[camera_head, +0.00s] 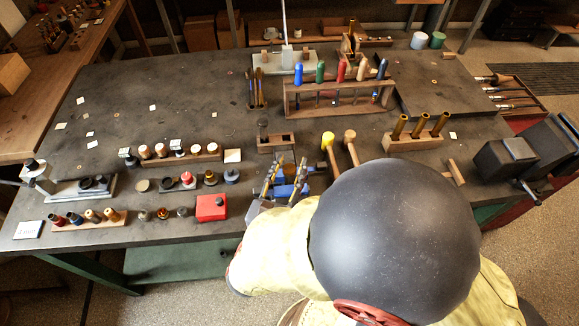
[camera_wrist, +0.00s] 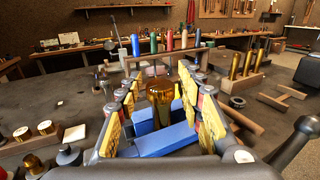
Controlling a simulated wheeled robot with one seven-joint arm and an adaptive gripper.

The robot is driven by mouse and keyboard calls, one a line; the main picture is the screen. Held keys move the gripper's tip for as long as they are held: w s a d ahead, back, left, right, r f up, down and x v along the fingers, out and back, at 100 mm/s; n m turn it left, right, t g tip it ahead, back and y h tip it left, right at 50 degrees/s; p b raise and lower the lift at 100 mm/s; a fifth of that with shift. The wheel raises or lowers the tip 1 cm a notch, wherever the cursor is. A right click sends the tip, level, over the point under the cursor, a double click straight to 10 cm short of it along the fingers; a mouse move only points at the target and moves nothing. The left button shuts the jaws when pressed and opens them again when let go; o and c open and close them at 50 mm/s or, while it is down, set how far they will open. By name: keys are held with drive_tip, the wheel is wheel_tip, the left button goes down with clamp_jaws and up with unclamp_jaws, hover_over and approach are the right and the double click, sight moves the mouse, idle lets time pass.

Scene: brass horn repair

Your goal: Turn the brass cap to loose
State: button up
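The brass cap (camera_wrist: 160,92) shows in the wrist view as a rounded, amber-gold piece with a narrower neck below. It stands upright at the blue vise (camera_wrist: 165,140). My gripper (camera_wrist: 162,100) is open, with yellow-padded fingers on the left and right of the cap and a visible gap on each side. In the head view, my gripper (camera_head: 285,176) is over the blue vise (camera_head: 291,190) near the table's front edge. The cap cannot be made out clearly there, and my arm hides part of the vise.
A wooden rack (camera_head: 335,99) of colored-handled tools stands behind. A block with brass tubes (camera_head: 413,141) and two mallets (camera_head: 340,148) are to the right. A red box (camera_head: 211,208) and several small parts are to the left. The table's back left is mostly clear.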

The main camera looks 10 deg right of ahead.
drive_tip(key=shift+o, duration=0.5)
drive_tip(key=v, duration=1.2)
idle(0.4)
